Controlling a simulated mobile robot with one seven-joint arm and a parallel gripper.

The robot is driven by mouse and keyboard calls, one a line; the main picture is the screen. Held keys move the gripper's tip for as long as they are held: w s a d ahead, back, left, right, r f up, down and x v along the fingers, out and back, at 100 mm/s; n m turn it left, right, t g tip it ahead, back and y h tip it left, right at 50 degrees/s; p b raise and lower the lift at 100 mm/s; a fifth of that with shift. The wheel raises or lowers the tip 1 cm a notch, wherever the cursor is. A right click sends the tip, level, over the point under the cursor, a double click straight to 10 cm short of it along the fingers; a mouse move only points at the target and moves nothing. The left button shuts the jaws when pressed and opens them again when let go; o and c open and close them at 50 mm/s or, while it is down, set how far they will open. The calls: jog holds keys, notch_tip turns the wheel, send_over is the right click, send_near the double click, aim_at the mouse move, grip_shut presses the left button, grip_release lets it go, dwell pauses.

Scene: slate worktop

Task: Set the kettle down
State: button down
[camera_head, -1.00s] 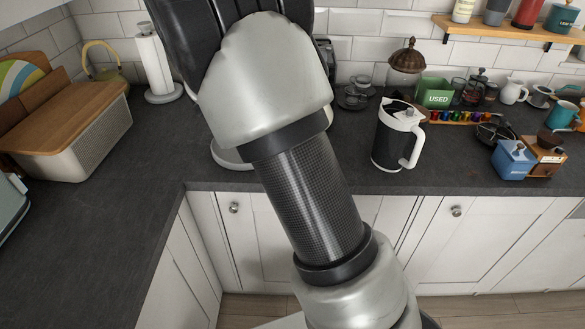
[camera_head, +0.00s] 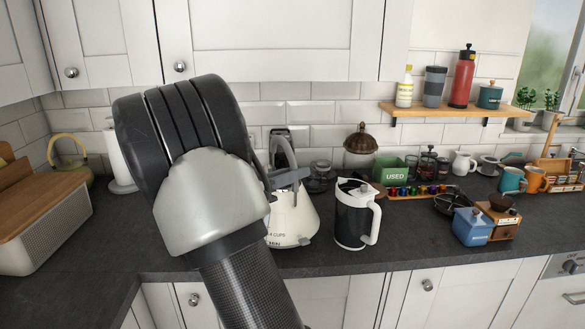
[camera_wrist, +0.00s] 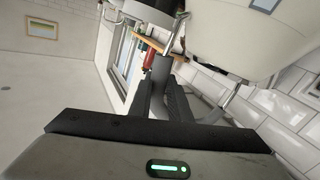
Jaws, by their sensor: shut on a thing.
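The cream kettle (camera_head: 293,218) is upright on or just over the dark worktop, right of my arm; I cannot tell whether its bottom touches. Its left side is hidden behind my arm. My gripper (camera_head: 282,176) is at the kettle's handle side, shut on the grey handle (camera_head: 282,150). In the wrist view the gripper fingers (camera_wrist: 165,92) close around the handle, and the kettle's pale body (camera_wrist: 235,35) fills the upper right.
A white and black jug (camera_head: 355,215) stands close to the kettle's right. A green box (camera_head: 390,170), a capsule rack and a blue and wooden grinder (camera_head: 473,227) stand farther right. A bread bin (camera_head: 45,225) is at the left. The front worktop between jug and grinder is clear.

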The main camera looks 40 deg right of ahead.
aim_at(294, 187)
jog(key=shift+f, duration=1.9)
jog(key=c, duration=1.7)
grip_release()
jog(key=shift+f, duration=0.1)
jog(key=shift+o, duration=0.2)
